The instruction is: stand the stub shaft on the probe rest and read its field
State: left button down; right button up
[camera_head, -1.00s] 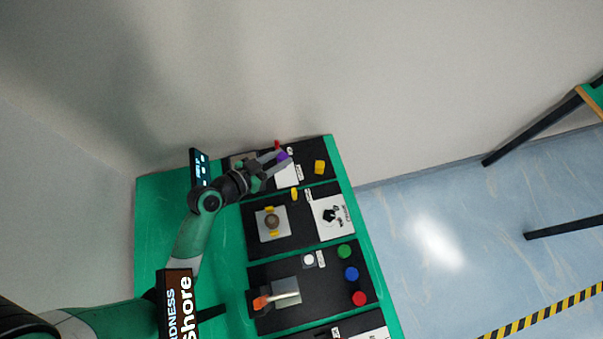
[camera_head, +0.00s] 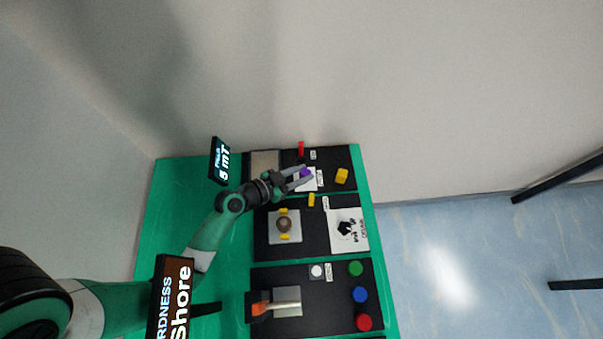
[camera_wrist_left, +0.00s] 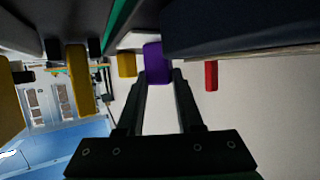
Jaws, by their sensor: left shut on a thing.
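The purple piece (camera_head: 305,172), which I take to be the stub shaft, is between the fingertips of my left gripper (camera_head: 299,178). The gripper is shut on it. It also shows in the left wrist view (camera_wrist_left: 154,64) as a short purple block at the finger ends. It is over or on a white plate (camera_head: 307,184) on the far black panel, perhaps the probe rest; I cannot tell whether it touches. A tilted display (camera_head: 221,161) at the back left shows a field reading that looks like 5 mT. My right gripper is not in view.
A red piece (camera_head: 301,149) stands behind the purple one, and a yellow block (camera_head: 341,176) is to its right. A small yellow piece (camera_head: 311,200) is nearer. Closer panels hold a round brown part (camera_head: 284,224) and coloured buttons (camera_head: 360,295). The green tabletop's left side (camera_head: 172,215) is clear.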

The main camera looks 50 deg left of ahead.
pick_arm(q)
jog(key=c, duration=0.6)
grip_release()
jog(key=shift+o, duration=0.2)
jog(key=shift+r, duration=0.1)
jog(key=p+v, duration=0.2)
jog(key=v, duration=0.9)
jog(key=shift+s+r, duration=0.1)
jog(key=shift+r, duration=0.05)
jog(key=shift+s+p, duration=0.3)
jog(key=shift+s, duration=0.05)
